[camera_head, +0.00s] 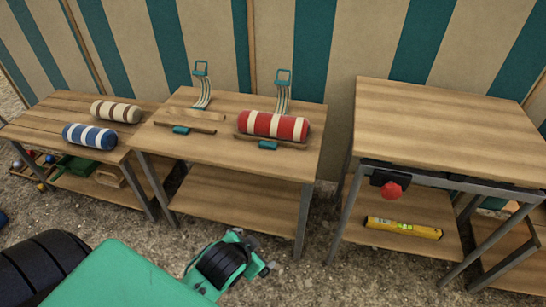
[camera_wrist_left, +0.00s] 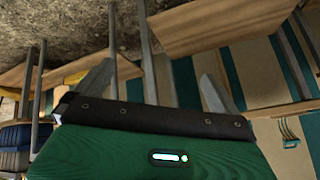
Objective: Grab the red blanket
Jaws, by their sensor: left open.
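The red blanket (camera_head: 273,125) is a roll with red and cream stripes. It lies on a wooden rest (camera_head: 270,142) on the right part of the middle table (camera_head: 225,150) in the head view. A strap with a teal buckle (camera_head: 283,90) stands behind it, and another teal buckle (camera_head: 268,146) is in front. My left gripper (camera_wrist_left: 156,75) shows in the left wrist view, with its two grey fingers spread apart and nothing held between them. The blanket is not recognisable in that view. My right gripper is not in view.
An empty wooden rest (camera_head: 184,122) lies left of the blanket. A blue striped roll (camera_head: 89,136) and a beige striped roll (camera_head: 116,112) lie on the left table. The right table (camera_head: 440,130) has a bare top, a red knob (camera_head: 391,190) and a yellow roll (camera_head: 403,228) below.

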